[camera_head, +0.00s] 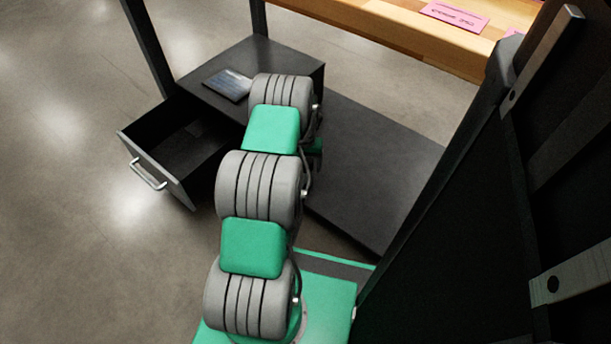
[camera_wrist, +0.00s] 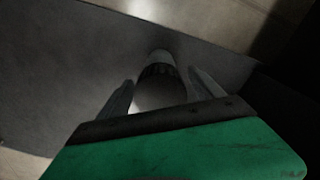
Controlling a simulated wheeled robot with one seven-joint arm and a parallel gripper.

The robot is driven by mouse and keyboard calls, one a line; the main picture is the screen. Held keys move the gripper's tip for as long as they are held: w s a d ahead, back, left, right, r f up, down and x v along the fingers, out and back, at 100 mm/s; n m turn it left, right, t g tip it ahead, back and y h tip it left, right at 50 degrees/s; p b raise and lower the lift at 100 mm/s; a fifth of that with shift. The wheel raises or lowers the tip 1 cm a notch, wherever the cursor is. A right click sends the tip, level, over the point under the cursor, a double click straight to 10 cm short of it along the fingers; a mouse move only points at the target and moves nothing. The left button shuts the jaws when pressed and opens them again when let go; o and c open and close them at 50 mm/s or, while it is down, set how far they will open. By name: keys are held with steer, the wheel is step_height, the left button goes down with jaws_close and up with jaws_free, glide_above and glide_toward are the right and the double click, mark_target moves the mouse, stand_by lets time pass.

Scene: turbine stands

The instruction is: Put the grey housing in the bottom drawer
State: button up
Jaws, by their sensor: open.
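In the wrist view a grey, rounded housing (camera_wrist: 158,71) with a dark ribbed band lies between the two fingers of my gripper (camera_wrist: 162,78). The fingers are open, one on each side of it, and I cannot tell whether either touches it. A dark grey surface spreads around it. An open drawer (camera_head: 150,165) with a silver handle sticks out to the left from a dark cabinet (camera_head: 290,62). Its inside is in shadow, and I see nothing clear in it.
A flat dark panel (camera_head: 228,84) lies on the cabinet top. A low dark shelf (camera_head: 375,165) runs right of the cabinet. A wooden bench (camera_head: 400,25) with pink notes (camera_head: 455,15) is at the back. Dark posts stand at the right. The floor at left is clear.

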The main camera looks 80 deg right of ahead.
step_height(320, 180, down, 3)
steer(key=shift+b, duration=0.65)
steer(key=shift+c, duration=0.3)
jaws_close()
stand_by(0.6)
steer(key=shift+r, duration=0.1)
